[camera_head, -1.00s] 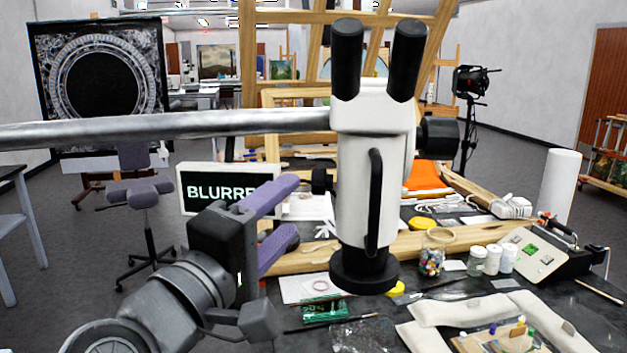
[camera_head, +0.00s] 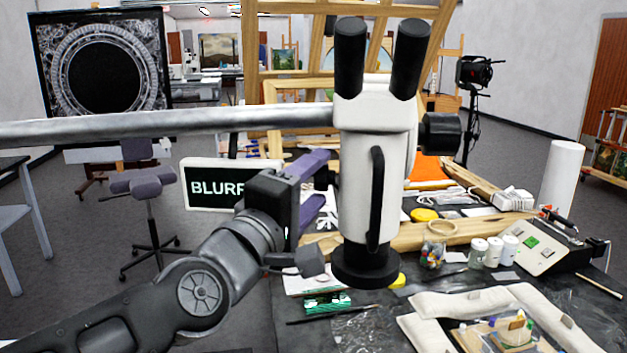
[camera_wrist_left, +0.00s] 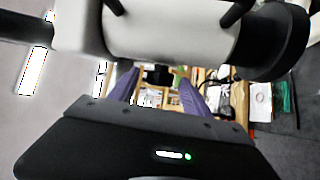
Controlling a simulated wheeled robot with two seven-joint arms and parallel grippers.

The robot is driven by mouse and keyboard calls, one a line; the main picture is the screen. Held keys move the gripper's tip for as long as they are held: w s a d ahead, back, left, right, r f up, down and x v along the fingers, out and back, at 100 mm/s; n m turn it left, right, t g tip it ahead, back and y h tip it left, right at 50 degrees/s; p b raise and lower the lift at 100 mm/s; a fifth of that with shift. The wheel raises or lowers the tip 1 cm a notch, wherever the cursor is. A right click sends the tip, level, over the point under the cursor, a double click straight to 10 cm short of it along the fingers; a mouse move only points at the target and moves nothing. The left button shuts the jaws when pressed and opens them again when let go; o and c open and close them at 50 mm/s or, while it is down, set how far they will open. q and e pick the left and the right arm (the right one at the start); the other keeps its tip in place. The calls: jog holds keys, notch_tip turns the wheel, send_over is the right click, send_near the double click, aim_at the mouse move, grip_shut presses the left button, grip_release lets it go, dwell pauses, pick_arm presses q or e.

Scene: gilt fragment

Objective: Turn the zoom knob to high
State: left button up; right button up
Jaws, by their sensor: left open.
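The white microscope (camera_head: 375,195) with two black eyepieces hangs from a grey horizontal arm in the head view. A small dark knob (camera_head: 324,179) sticks out of its left side, partly hidden; a dark knob shape (camera_wrist_left: 157,75) also shows in the left wrist view between the fingers. A larger black knob (camera_head: 440,134) is on its right side. My left gripper (camera_head: 322,182) is open, its purple fingers above and below the small knob, close to the microscope's left side. Contact cannot be told. The knob's setting is not readable. My right gripper is not in view.
A screen (camera_head: 207,187) reading "BLURR", its right part hidden, stands behind my left gripper. The microscope's grey arm (camera_head: 200,123) runs above it. The dark table below holds jars (camera_head: 494,251), a padded frame (camera_head: 530,295) and a control box (camera_head: 535,250).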

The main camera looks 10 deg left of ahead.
pick_arm(q)
jog(key=shift+c, duration=0.5)
grip_shut()
